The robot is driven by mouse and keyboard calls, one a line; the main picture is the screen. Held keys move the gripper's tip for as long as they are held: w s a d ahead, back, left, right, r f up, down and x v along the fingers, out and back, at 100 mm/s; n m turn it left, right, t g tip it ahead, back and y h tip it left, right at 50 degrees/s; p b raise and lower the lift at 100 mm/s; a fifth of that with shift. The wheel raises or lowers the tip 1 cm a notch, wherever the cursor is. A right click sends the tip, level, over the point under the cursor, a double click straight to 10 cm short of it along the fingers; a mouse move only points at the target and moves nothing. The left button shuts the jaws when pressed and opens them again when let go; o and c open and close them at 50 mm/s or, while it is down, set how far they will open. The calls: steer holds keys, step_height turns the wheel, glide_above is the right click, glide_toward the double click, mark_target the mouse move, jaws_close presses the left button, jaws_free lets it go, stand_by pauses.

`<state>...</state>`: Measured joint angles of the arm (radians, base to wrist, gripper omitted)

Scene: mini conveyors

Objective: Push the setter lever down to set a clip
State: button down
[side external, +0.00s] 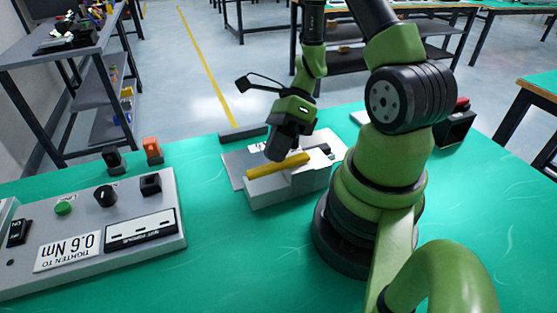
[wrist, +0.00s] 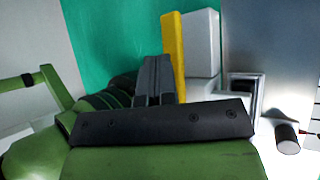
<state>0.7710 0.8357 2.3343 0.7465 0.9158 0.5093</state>
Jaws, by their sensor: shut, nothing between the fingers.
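The yellow setter lever (side external: 262,171) lies along the top of a pale grey setter block (side external: 287,189), its right end slightly higher in the side view. My gripper (side external: 277,154) points down with its fingers shut and empty, close to the lever's upper edge. In the wrist view the closed fingers (wrist: 154,62) are just left of the yellow lever (wrist: 173,52), with the pale block (wrist: 202,40) beyond it. I cannot tell whether the fingers touch the lever. No clip can be made out clearly.
A grey control box (side external: 95,240) with a green button (side external: 63,208) and a black knob (side external: 106,196) stands at the left. An orange-topped part (side external: 152,148) and a black one (side external: 112,160) stand behind it. The green bench in front of the block is clear.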

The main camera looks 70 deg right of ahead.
steer(key=shift+f, duration=0.45)
steer(key=shift+r, duration=0.1)
stand_by(0.4)
steer(key=shift+r, duration=1.15)
steer(key=shift+r, duration=0.1)
steer(key=shift+r, duration=2.4)
steer(key=s+a+r+n+t+h, duration=0.2)
steer(key=r+n, duration=0.6)
steer(key=n, duration=0.4)
steer(key=s+a+r+n+t+h, duration=0.2)
steer(key=r+n, duration=0.5)
steer(key=n, duration=0.5)
steer(key=a+t+h, duration=0.1)
steer(key=a+h, duration=0.1)
steer(key=h, duration=0.1)
steer(key=shift+a+r+n+t, duration=0.3)
steer(key=shift+r+n, duration=0.1)
